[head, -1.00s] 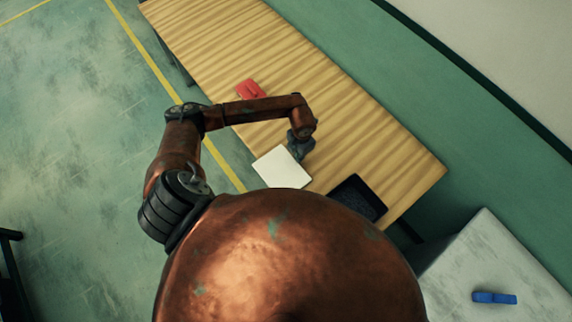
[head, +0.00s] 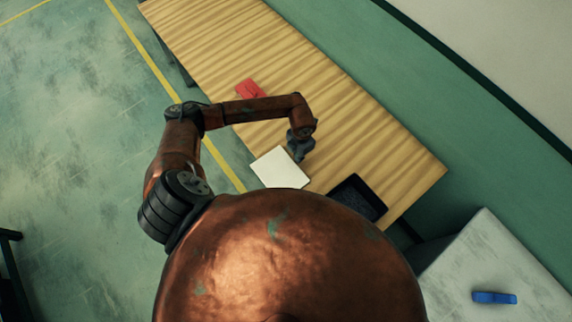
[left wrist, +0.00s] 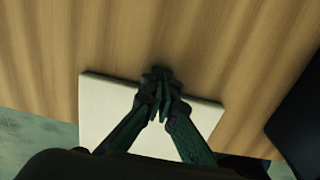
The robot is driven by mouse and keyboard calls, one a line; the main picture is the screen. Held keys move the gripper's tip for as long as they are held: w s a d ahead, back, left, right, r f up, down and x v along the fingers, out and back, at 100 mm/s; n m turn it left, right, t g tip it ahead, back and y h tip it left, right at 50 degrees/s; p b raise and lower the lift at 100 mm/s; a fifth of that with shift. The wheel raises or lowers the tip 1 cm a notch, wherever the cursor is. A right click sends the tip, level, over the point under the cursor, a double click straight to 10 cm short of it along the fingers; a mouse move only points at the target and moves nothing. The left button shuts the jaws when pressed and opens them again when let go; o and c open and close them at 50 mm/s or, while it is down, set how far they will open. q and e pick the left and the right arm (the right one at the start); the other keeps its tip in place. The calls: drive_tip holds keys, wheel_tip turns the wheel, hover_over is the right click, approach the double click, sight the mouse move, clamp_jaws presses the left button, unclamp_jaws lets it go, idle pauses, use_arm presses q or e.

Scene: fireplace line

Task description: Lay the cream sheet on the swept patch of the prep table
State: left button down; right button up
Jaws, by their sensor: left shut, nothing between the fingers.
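The cream sheet (head: 277,168) lies flat at the near left edge of the wooden prep table (head: 335,115). It also shows in the left wrist view (left wrist: 98,108), partly hidden behind my fingers. My left gripper (head: 297,152) is low at the sheet's far right edge in the head view. In the left wrist view its dark fingers (left wrist: 158,78) are together and empty, with the tips just past the sheet's edge over bare wood. I cannot tell whether they touch the sheet. No swept patch can be told apart from the rest of the wood. My right gripper is out of view.
A black tray (head: 333,191) is on the table to the right of the sheet. A red item (head: 249,88) lies at the left edge, behind my forearm. A grey table (head: 500,255) at the right bears a blue item (head: 494,297). The table's far stretch is clear.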

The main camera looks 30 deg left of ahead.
use_arm(q)
drive_tip(key=shift+r, duration=0.1)
drive_tip(key=shift+r+p, duration=0.4)
drive_tip(key=shift+r, duration=0.15)
drive_tip(key=shift+r+p, duration=1.3)
drive_tip(key=shift+r, duration=0.6)
drive_tip(key=shift+r, duration=0.1)
wheel_tip(320, 180, up, 12)
